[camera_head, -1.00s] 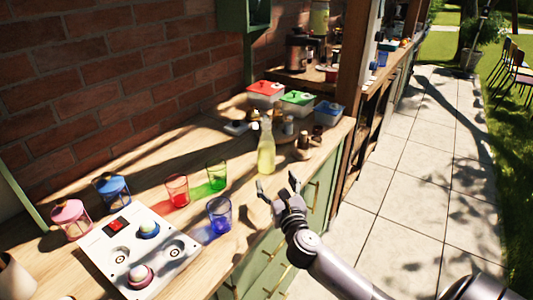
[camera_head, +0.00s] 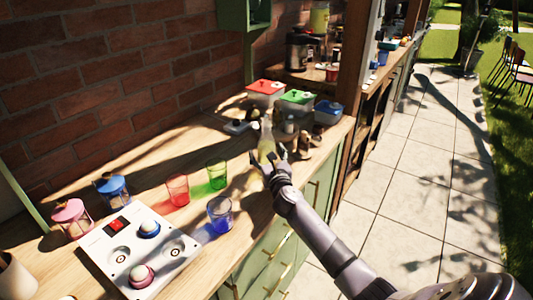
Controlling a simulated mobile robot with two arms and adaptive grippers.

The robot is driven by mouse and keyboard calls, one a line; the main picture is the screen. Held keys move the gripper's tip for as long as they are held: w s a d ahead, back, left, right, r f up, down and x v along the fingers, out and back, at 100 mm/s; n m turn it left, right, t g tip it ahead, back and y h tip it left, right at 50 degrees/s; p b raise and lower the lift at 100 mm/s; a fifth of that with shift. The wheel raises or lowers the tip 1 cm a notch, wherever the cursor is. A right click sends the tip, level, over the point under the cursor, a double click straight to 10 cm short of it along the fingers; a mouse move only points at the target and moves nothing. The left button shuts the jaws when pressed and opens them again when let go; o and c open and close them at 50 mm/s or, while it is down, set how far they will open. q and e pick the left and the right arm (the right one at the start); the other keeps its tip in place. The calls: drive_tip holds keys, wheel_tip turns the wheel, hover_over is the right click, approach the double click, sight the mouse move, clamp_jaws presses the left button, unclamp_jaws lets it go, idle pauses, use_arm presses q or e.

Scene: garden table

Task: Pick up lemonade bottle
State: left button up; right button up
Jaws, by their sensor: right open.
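The lemonade bottle (camera_head: 266,138) is a clear bottle with pale yellow liquid, standing upright on the wooden counter. Its lower part is partly hidden by my gripper. My right gripper (camera_head: 267,160) is open at the bottle, with its fingers in front of and around the bottle's lower half as seen from the head. I cannot tell whether the fingers touch the glass. My left gripper is not in view.
Red (camera_head: 177,189), green (camera_head: 217,174) and blue (camera_head: 220,213) glasses stand left of the bottle. Lidded boxes (camera_head: 297,103) and small jars stand behind it. A white panel with knobs (camera_head: 138,252) lies at front left. A brick wall (camera_head: 110,80) bounds the back of the counter.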

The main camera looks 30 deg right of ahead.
drive_tip(key=shift+w, duration=0.2)
drive_tip(key=shift+s+d, duration=0.1)
drive_tip(key=shift+c, duration=0.5)
clamp_jaws()
drive_tip(key=shift+r, duration=0.1)
